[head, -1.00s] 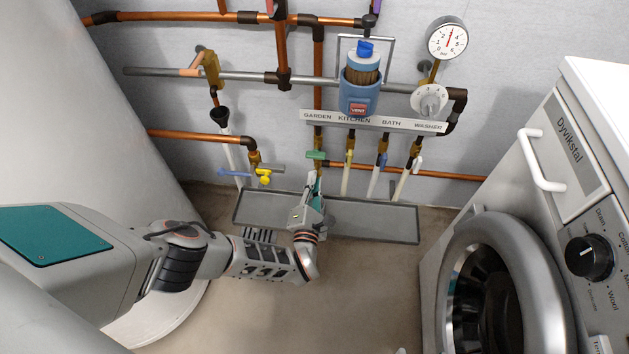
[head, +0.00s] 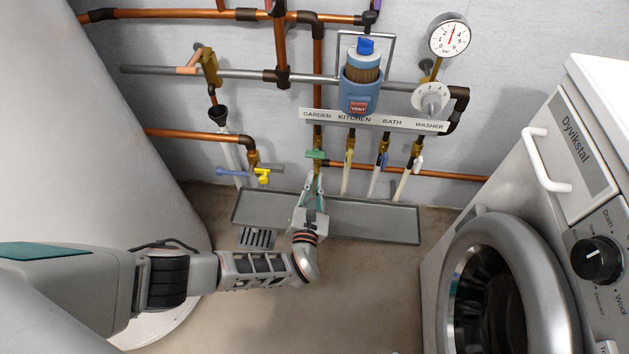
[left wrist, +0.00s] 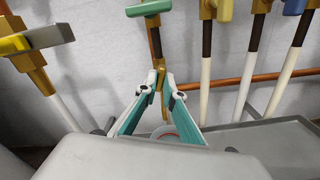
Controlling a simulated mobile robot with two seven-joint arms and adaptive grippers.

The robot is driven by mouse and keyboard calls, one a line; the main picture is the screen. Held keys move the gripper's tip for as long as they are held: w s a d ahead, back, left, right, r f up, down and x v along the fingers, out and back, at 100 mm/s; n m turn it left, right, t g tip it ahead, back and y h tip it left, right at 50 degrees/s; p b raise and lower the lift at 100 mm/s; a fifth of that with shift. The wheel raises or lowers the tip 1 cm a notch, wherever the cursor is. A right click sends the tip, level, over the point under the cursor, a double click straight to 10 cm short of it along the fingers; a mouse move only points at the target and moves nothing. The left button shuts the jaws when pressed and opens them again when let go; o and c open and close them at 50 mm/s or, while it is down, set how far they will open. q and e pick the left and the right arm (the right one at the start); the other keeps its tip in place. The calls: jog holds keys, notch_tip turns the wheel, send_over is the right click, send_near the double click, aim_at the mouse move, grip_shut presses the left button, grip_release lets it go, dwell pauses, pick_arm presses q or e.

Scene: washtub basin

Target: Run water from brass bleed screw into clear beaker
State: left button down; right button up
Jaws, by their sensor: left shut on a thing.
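The green-handled valve (head: 316,155) sits under the GARDEN label, and its green handle (left wrist: 148,8) also shows in the left wrist view. Slim brass (left wrist: 164,100) hangs below this valve; I take it for the bleed screw, but its shape is partly hidden. My left gripper (head: 314,182) reaches up to it from below. In the left wrist view the teal fingertips (left wrist: 161,88) are closed in on the brass from both sides. A round, red-edged shape (left wrist: 168,138) shows low between the fingers; I cannot tell if it is the clear beaker. My right gripper is out of view.
A grey tray (head: 375,222) lies under the valves. Yellow, blue and white valves stand right of the green one; a yellow-handled tap (head: 262,176) is left. A washing machine (head: 510,250) fills the right side. The floor in front is clear.

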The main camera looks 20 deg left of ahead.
pick_arm(q)
jog(key=shift+s, duration=0.1)
dwell(0.4)
jog(key=c, duration=2.4)
grip_release()
jog(key=shift+c, duration=0.2)
jog(key=shift+s, duration=0.1)
jog(key=v, duration=0.7)
jog(key=shift+s+d, duration=0.1)
jog(key=shift+s, duration=0.05)
